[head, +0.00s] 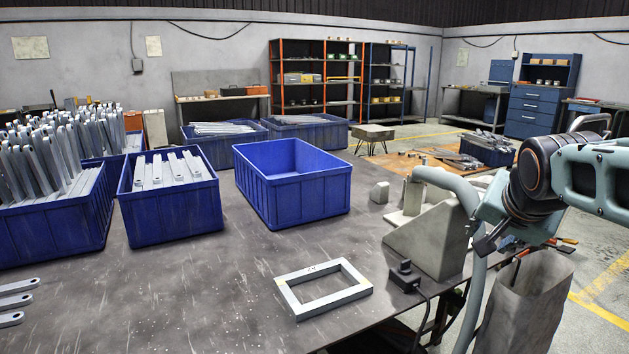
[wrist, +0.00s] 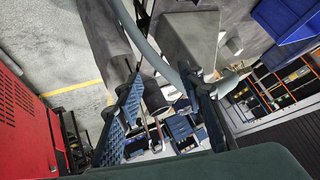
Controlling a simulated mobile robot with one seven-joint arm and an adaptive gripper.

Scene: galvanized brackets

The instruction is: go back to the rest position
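My gripper (head: 497,240) is at the right of the head view, on my teal and dark arm, above the right side of the workbench beside a grey angled fixture (head: 432,240). In the wrist view its two blue-grey fingers stand well apart, and the gripper (wrist: 168,108) has nothing between them. Flat galvanized brackets (head: 168,170) stand in a blue bin. More loose brackets (head: 15,300) lie at the bench's left edge.
An empty blue bin (head: 292,203) stands mid-bench. A light rectangular frame (head: 350,293) lies near the front edge, beside a small black device with a cable (head: 405,275). A grey sack-like container (head: 530,300) stands below my gripper. The bench between bins and frame is clear.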

